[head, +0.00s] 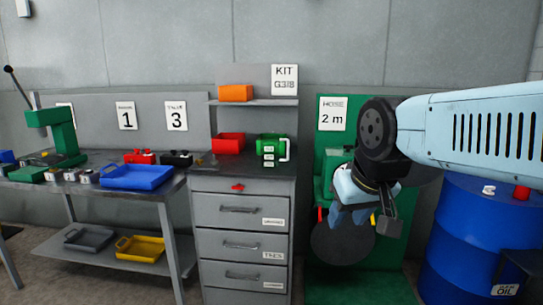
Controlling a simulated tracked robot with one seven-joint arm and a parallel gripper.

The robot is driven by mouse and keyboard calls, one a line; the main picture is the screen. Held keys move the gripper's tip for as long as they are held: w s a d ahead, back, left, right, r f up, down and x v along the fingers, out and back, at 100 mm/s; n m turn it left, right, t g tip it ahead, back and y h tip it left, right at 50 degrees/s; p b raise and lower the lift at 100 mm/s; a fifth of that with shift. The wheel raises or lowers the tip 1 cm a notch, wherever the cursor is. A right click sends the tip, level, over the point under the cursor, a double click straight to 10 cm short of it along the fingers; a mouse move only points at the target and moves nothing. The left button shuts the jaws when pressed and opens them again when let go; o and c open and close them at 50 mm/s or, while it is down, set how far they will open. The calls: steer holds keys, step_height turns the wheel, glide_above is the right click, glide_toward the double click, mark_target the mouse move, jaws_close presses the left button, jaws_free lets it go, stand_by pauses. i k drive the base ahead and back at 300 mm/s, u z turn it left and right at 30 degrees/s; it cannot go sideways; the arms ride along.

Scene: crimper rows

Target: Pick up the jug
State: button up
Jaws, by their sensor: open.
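A green jug (268,150) with a pale handle on its right side and small white labels stands upright on top of the grey drawer cabinet (240,187). My gripper (364,220) is open and appears empty. It hangs at the end of my arm, to the right of the jug and lower in the picture, in front of the green hose panel. It is clear of the jug in the picture.
A red bin (228,142) stands left of the jug, and an orange bin (236,93) sits on the shelf (262,102) above. A small red item (237,187) is at the cabinet's front. A blue drum (465,235) stands at right.

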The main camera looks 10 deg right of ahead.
mark_target(270, 144)
steer(key=z, duration=0.1)
steer(key=i, duration=1)
steer(key=u, duration=0.1)
